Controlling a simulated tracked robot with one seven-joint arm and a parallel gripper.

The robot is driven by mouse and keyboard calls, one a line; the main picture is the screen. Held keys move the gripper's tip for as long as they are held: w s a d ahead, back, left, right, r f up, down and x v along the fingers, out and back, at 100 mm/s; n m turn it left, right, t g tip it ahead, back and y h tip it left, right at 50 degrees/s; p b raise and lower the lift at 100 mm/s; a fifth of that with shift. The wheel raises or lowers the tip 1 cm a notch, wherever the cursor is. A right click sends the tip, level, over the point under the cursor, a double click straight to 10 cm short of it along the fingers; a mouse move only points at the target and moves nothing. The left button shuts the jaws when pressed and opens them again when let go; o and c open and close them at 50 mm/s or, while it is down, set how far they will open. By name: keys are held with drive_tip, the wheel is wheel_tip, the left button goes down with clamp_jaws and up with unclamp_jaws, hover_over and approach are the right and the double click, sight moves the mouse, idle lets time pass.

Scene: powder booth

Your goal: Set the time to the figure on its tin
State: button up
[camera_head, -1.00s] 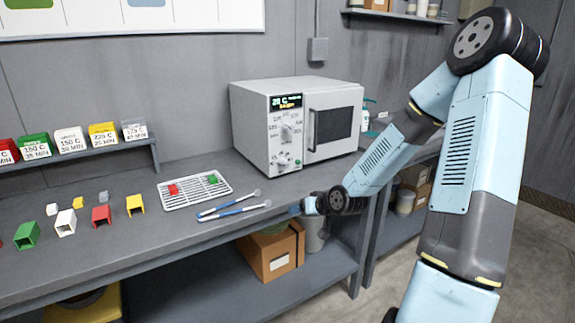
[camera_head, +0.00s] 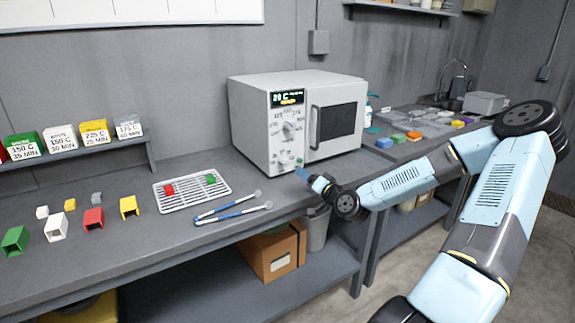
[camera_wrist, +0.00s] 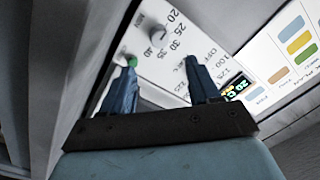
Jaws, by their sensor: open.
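The white oven (camera_head: 255,110) stands on the bench. Its front panel has a lit display (camera_head: 287,97) reading about 20 C, an upper dial (camera_head: 289,130) and a lower dial (camera_head: 284,160). In the wrist view a knob (camera_wrist: 156,32) has numbers 20 to 40 beside it; its setting is unclear. My gripper (camera_wrist: 161,63) is open and empty, fingers toward the panel, the knob beyond them. In the head view my gripper (camera_head: 305,174) is just before the panel's lower part. Coloured tins with temperature and minute labels, such as the yellow tin (camera_head: 95,132), stand on the shelf.
A wire rack (camera_head: 192,203) holds a red and a green piece. Blue-handled tongs (camera_head: 232,213) lie beside it. Several small coloured pieces stand at the left. The oven's door handle (camera_head: 313,128) is right of the panel. A second bench with a sink is further right.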

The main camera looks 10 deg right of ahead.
sight(288, 164)
drive_tip(key=x, duration=1.2)
drive_tip(key=shift+w+f, duration=0.1)
drive_tip(key=c, duration=1)
